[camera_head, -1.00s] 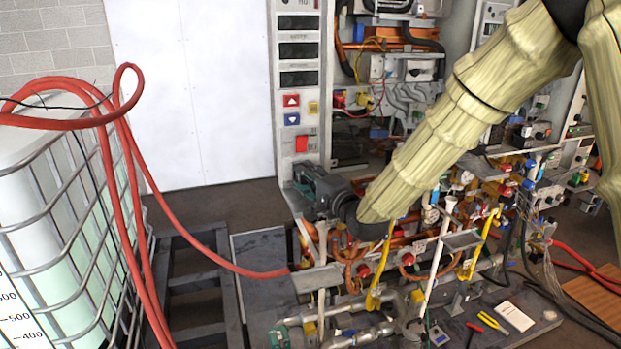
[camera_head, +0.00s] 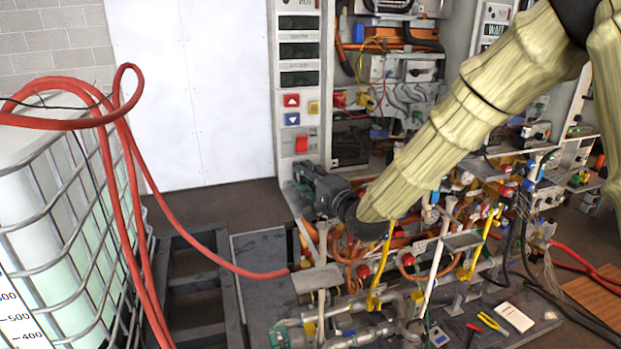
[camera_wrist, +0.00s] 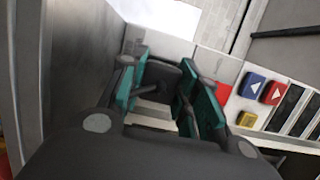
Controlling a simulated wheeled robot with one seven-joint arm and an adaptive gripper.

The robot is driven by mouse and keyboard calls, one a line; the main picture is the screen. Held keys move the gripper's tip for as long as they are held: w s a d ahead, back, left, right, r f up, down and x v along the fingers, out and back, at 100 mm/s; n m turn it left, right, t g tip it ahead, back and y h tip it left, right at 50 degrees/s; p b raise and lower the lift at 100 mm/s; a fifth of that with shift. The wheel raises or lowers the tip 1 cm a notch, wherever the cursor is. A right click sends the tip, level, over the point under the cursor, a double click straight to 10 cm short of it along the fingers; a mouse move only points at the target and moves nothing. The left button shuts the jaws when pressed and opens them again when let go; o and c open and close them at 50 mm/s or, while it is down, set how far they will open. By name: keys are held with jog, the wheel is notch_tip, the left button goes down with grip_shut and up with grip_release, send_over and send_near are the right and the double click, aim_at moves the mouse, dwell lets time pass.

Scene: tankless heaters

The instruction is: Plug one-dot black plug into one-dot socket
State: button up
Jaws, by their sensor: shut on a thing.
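My gripper (camera_head: 307,173) is in front of the lower part of the white control panel, pointing toward it. In the wrist view my gripper (camera_wrist: 172,98) has teal-padded fingers on either side of a dark object, which looks like the black plug (camera_wrist: 160,82). The fingers are shut on it. No dot can be made out on it. The one-dot socket cannot be made out in either view; my gripper and arm cover part of the panel's lower area.
The panel carries a red button (camera_head: 301,143), a blue arrow button (camera_head: 292,119) and a yellow button (camera_head: 313,107). Pipes and valves (camera_head: 400,265) crowd the space below my arm. A caged tank (camera_head: 60,220) with red hoses stands at left.

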jog(key=shift+w+a, duration=0.1)
jog(key=shift+w, duration=0.2)
jog(key=o, duration=1)
jog(key=shift+o, duration=0.2)
jog(key=shift+v, duration=4)
jog(key=shift+f, duration=0.15)
